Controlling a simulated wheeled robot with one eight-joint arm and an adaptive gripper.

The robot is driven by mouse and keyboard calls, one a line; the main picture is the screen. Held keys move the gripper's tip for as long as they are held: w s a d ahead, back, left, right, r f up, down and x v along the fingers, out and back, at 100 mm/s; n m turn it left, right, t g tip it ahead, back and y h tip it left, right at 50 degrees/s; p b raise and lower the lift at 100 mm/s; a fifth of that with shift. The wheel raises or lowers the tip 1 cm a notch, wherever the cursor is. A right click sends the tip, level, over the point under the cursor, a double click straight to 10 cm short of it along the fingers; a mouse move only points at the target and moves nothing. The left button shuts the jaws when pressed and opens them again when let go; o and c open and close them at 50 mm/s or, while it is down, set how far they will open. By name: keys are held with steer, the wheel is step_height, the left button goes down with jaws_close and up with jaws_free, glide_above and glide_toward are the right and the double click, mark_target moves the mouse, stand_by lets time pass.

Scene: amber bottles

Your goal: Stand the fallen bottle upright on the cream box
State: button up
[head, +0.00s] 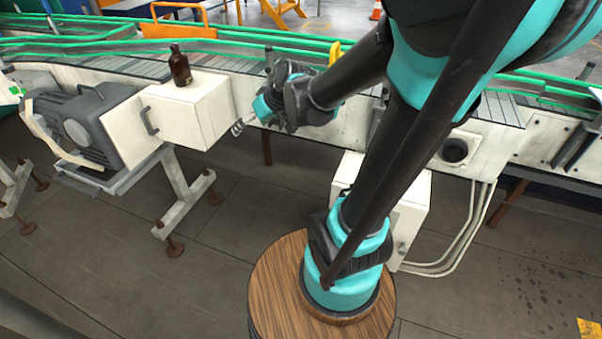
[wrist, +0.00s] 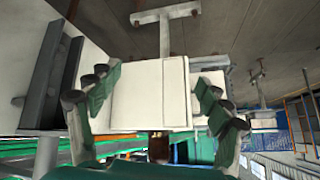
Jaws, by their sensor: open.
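The amber bottle (head: 180,66) stands upright on top of the cream box (head: 210,115) in the head view, near the box's back edge. My gripper (head: 240,126) is to the right of the box, lower than the bottle and apart from it. In the wrist view my gripper (wrist: 158,92) is open with nothing between its fingers. The cream box (wrist: 150,88) shows beyond the fingers there, with the scene upside down. A small brown patch (wrist: 158,146) by the box edge looks like the bottle, mostly hidden by the gripper.
A grey motor (head: 80,125) adjoins the box on the left. The conveyor (head: 130,66) with green rails runs behind. An orange frame (head: 180,22) stands beyond it. A white cabinet (head: 412,200) is partly hidden by my arm. The floor in front is clear.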

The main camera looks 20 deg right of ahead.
steer(key=s+d+f+m+g+h, duration=0.1)
steer(key=s+d+f+m+h, duration=0.1)
steer(key=s+d+f, duration=0.3)
steer(key=s+d+f+m+g+h, duration=0.1)
steer(key=s+d+f+m+h, duration=0.2)
steer(key=s+d+f, duration=0.3)
steer(key=s, duration=0.4)
steer(key=shift+s+d, duration=0.15)
steer(key=shift+d, duration=0.15)
